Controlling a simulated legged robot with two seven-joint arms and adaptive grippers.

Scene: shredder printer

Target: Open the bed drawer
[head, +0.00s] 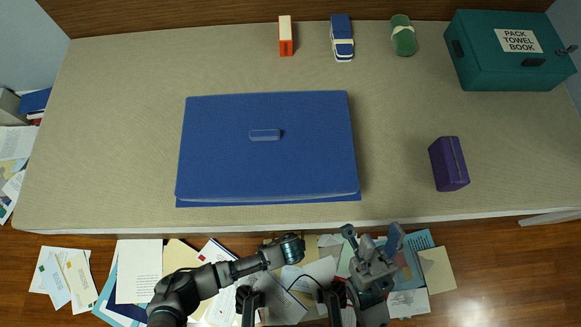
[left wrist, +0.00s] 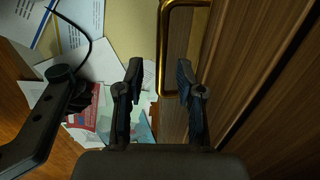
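The bed (head: 110,130) fills the middle of the head view; its drawer front does not show there. In the left wrist view a brown wooden front (left wrist: 270,70), likely the drawer's, runs along the right side, with a brass handle (left wrist: 162,50) on it. My left gripper (left wrist: 159,72) is open, its two dark fingers apart. The handle's outer bar appears between the fingertips in the picture; I see no contact and cannot tell the depth. In the head view my left arm reaches in beside the bed's front edge. My right gripper (head: 372,238) is open and empty near that edge.
A blue case (head: 230,150), a purple box (head: 449,164), a teal box (head: 480,65), a green roll (head: 403,38), a toy car (head: 341,40) and an orange box (head: 285,38) are on the bed. Papers (head: 138,270) cover the floor in front.

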